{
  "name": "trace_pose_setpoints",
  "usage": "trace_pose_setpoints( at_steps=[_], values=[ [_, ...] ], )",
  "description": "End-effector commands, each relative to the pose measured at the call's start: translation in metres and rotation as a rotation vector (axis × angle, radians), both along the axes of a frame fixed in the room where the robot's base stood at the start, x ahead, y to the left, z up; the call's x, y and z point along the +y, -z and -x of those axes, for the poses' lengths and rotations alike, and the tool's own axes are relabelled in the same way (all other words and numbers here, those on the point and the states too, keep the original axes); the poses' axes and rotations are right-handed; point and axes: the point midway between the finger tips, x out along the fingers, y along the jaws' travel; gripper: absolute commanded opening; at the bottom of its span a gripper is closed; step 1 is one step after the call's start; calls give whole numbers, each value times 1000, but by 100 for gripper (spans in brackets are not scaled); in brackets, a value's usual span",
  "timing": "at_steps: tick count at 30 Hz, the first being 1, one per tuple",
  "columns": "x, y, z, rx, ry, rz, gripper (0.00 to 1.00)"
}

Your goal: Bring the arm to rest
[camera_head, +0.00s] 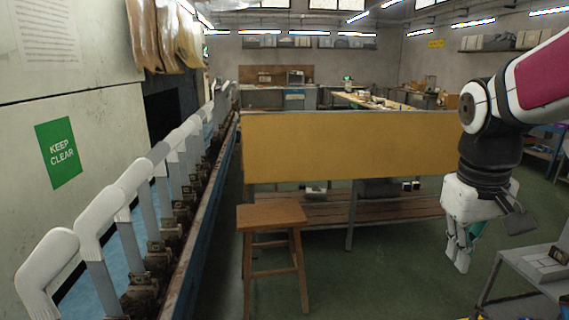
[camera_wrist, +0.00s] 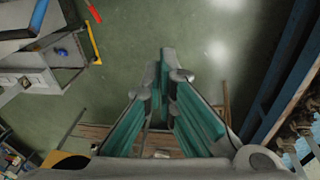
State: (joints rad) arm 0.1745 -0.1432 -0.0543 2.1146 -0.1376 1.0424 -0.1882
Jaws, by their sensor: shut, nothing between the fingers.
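My gripper (camera_head: 459,262) hangs pointing down at the right of the head view, below my raised arm. Its fingers are shut with nothing between them. In the wrist view the two green-padded fingers of my gripper (camera_wrist: 167,62) come together near the middle, above the green floor. It hangs apart from the furniture, to the left of a grey cart (camera_head: 540,272).
A row of sock boards (camera_head: 130,180), several with white socks, lines the machine at left. A wooden stool (camera_head: 272,218) stands in front of a workbench with a yellow panel (camera_head: 350,145). Open green floor (camera_head: 390,270) lies between the stool and the cart.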

Motion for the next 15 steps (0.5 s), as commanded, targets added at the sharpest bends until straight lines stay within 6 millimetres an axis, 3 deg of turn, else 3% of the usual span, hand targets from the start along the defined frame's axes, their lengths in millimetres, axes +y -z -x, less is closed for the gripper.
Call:
trace_pose_setpoints(
  at_steps=[1, 6, 15],
  values=[
    [13, -13, 18, -32, -4, -9, 0],
    [51, -33, 70, -118, -6, -47, 0],
    [94, -39, 146, -237, -6, -115, 0]
  ],
)
